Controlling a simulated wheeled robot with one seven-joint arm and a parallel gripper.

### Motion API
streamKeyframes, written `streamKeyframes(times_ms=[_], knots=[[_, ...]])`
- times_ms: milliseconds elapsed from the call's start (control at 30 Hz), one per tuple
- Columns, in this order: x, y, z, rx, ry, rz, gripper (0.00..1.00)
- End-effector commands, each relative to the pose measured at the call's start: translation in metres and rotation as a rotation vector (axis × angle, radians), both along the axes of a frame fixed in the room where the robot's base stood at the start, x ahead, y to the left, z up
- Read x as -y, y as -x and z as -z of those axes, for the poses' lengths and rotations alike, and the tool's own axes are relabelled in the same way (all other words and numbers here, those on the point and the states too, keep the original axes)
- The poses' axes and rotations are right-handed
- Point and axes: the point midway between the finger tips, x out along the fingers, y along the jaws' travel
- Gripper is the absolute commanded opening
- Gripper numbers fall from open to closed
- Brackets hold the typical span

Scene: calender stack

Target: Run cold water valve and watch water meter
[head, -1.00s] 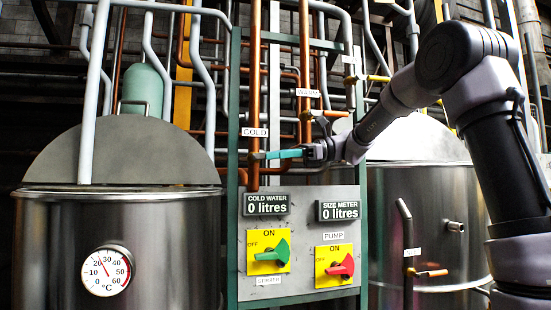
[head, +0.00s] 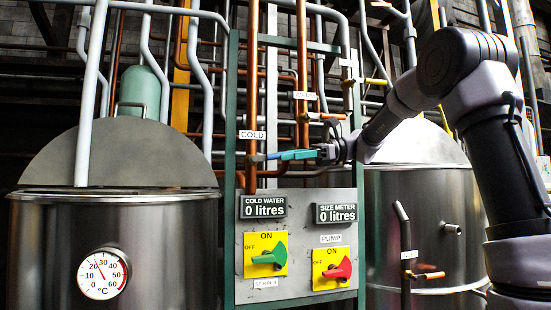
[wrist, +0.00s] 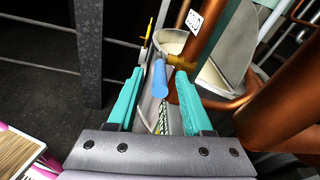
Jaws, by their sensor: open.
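The cold water valve (head: 256,157) sits on a copper pipe below a COLD label, and its blue handle points right. In the wrist view, the blue handle (wrist: 159,78) lies between the teal fingers of my gripper (wrist: 158,92), with gaps visible on both sides. In the head view, my gripper (head: 291,155) comes in from the right, fingers open around or beside the handle's end; contact cannot be told. The COLD WATER meter (head: 263,207) below the valve reads 0 litres.
The panel holds a SIZE METER (head: 337,213) at 0 litres, a green switch (head: 268,257) and a red pump switch (head: 337,269). A steel vat with a thermometer (head: 102,273) stands left, another vat (head: 440,225) right. Copper pipes (head: 303,80) run close behind my gripper.

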Motion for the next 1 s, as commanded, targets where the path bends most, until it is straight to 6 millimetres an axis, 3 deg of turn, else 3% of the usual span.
streamKeyframes(times_ms=[100,300,700,833,1000], knots=[[0.025,-0.006,-0.003,0.000,0.001,0.003,0.51],[0.054,-0.012,-0.007,0.001,0.001,0.002,0.51],[0.063,-0.013,-0.009,-0.001,0.000,0.000,0.51],[0.062,-0.015,0.002,-0.031,-0.024,-0.008,0.01],[0.061,-0.024,0.067,-0.228,-0.217,-0.046,0.00]])
